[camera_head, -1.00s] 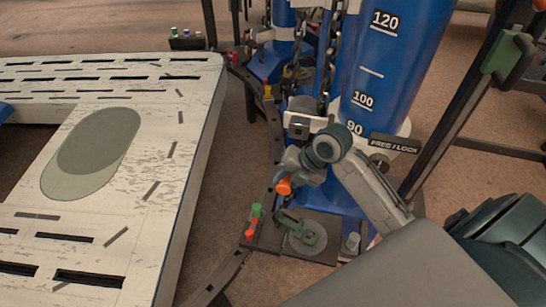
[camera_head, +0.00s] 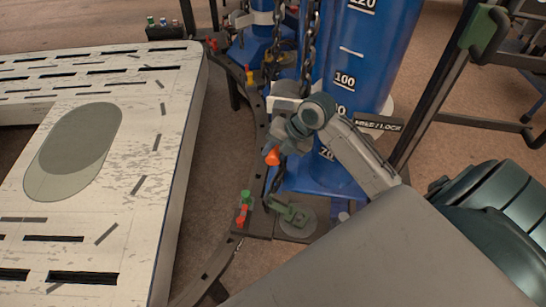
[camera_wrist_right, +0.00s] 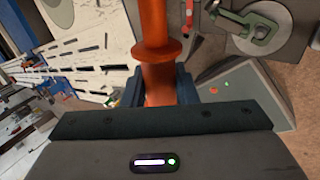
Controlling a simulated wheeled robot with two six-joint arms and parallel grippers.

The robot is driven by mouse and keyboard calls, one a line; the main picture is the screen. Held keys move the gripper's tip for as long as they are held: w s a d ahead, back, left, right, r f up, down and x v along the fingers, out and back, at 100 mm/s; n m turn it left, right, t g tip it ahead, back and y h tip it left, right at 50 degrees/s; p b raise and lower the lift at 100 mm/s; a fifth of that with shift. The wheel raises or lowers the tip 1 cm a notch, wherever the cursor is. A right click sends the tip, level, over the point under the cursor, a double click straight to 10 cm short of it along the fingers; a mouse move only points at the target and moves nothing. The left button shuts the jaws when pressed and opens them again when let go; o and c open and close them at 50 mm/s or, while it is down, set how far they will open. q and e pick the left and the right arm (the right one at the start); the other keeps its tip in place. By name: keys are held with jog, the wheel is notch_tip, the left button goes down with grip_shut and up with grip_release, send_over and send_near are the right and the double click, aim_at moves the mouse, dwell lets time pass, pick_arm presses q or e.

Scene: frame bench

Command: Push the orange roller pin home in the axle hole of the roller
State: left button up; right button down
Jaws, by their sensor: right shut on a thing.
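The orange roller pin (camera_head: 273,155) is held in my right gripper (camera_head: 281,149), its end sticking out at the lower left. In the right wrist view the pin (camera_wrist_right: 155,35) has a collar and runs up past the top edge, and my right gripper (camera_wrist_right: 160,88) is shut around its lower part. A round grey disc with a green bracket (camera_head: 290,213) lies on a dark plate below the gripper, and the pin is apart from it. This disc (camera_wrist_right: 256,30) also shows in the right wrist view. I cannot tell if it is the roller; no axle hole is clear. My left gripper is out of view.
A blue cylinder (camera_head: 372,50) with number marks stands behind the gripper, with hanging chains (camera_head: 310,40) beside it. A white slotted bench (camera_head: 150,190) fills the left. Red and green pegs (camera_head: 243,205) stand on the dark curved rail. A dark upright frame (camera_head: 440,90) is at right.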

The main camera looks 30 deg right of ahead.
jog(key=shift+w+d, duration=0.65)
jog(key=shift+w, duration=0.05)
jog(key=shift+w+d+b, duration=0.5)
jog(key=shift+w+d, duration=1.45)
jog(key=shift+w, duration=0.15)
dwell(1.6)
jog(key=c, duration=1.1)
grip_release()
jog(key=shift+o, duration=0.2)
jog(key=shift+r, duration=0.15)
